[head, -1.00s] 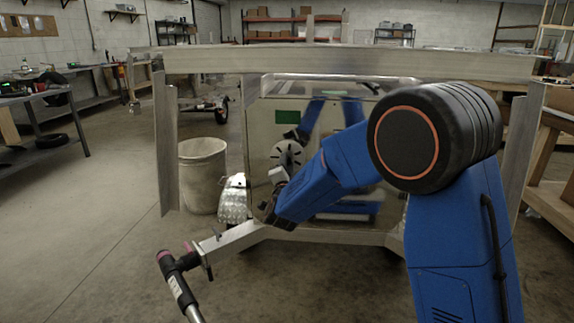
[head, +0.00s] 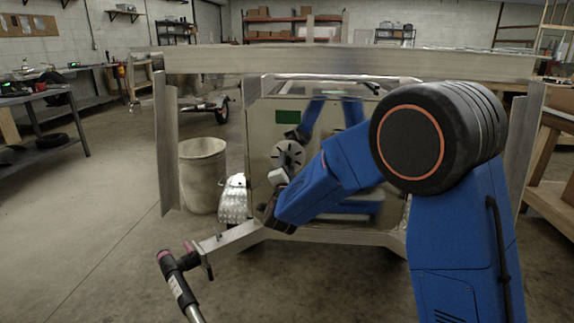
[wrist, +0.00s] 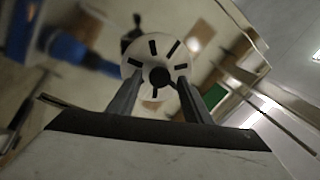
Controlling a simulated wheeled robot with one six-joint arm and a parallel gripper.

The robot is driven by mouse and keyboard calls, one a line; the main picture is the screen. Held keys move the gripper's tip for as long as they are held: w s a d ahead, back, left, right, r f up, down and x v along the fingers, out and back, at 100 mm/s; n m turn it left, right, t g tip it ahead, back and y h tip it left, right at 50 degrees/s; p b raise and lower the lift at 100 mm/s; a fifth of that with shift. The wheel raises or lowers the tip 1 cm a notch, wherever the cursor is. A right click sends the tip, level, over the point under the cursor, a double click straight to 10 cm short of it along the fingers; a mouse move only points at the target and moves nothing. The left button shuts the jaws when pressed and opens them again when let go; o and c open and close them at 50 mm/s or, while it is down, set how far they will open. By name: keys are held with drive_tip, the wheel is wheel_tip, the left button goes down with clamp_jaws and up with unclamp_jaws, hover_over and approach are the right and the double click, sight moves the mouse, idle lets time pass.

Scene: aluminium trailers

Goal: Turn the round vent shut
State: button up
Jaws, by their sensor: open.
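The round vent (head: 288,154) is a pale disc on the shiny front panel of the trailer, just above my gripper in the head view. In the wrist view the vent (wrist: 143,66) shows several dark radial slots and a dark round knob (wrist: 159,77) at its middle. My gripper's two grey fingers (wrist: 159,84) are open and point toward the vent, one on each side of the knob in the picture. I cannot tell whether they touch it.
The shiny panel (head: 262,125) mirrors my blue arm and carries a green label (head: 291,117). A metal beam (head: 340,62) crosses above. The trailer's tongue (head: 232,238) and coupler stick out low at the left. A grey bin (head: 202,175) stands on open floor at the left.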

drive_tip(key=s+f, duration=0.2)
drive_tip(key=s, duration=1.4)
drive_tip(key=shift+d+f, duration=0.15)
drive_tip(key=shift+d, duration=0.05)
